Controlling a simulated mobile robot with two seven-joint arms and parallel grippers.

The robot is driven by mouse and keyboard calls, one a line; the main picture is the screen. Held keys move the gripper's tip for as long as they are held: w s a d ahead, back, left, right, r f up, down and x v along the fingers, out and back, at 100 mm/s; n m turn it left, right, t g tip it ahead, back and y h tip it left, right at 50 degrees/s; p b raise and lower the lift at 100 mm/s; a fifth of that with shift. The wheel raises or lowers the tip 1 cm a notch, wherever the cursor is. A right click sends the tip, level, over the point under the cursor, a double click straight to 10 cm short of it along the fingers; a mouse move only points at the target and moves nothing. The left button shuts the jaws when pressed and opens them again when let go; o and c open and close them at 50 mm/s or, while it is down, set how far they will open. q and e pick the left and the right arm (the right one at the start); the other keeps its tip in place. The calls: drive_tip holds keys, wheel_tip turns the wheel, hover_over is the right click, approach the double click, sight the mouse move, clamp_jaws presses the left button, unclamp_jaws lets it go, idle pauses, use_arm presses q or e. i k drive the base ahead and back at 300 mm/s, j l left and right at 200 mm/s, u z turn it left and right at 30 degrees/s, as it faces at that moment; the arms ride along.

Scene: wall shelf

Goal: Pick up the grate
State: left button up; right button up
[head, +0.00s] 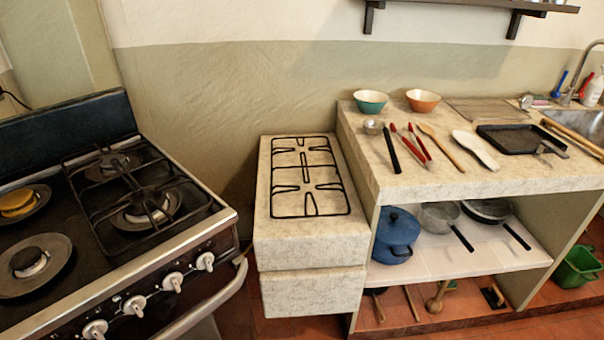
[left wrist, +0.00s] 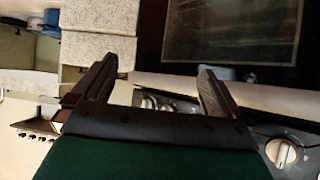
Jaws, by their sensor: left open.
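A black wire grate (head: 306,177) lies flat on top of the narrow stone-textured cabinet (head: 272,236), in the middle of the head view. A second black grate (head: 92,216) sits over the right-hand burners of the stove at left. My left gripper (left wrist: 155,72) shows in the left wrist view with its two dark fingers spread apart and nothing between them. No grate can be made out for sure in that view. Neither gripper shows in the head view, so their distance from the grates cannot be told there.
The stove (head: 186,246) has knobs and a front rail beside the cabinet. To the right, a higher stone counter (head: 390,184) holds bowls (head: 370,101), utensils and a black tray (head: 520,139). Pots, including a blue one (head: 394,232), stand on the shelf below. A wall shelf (head: 470,5) hangs above.

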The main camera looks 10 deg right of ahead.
sight(292, 149)
drive_tip(key=i+l, duration=0.2)
drive_tip(key=l, duration=0.2)
drive_tip(key=i+l, duration=0.15)
drive_tip(key=l, duration=0.25)
drive_tip(key=i+l+u, duration=0.2)
drive_tip(key=l, duration=0.2)
drive_tip(key=i+l+u, duration=0.15)
drive_tip(key=l, duration=0.25)
drive_tip(key=u, duration=1.2)
drive_tip(key=k+j, duration=0.05)
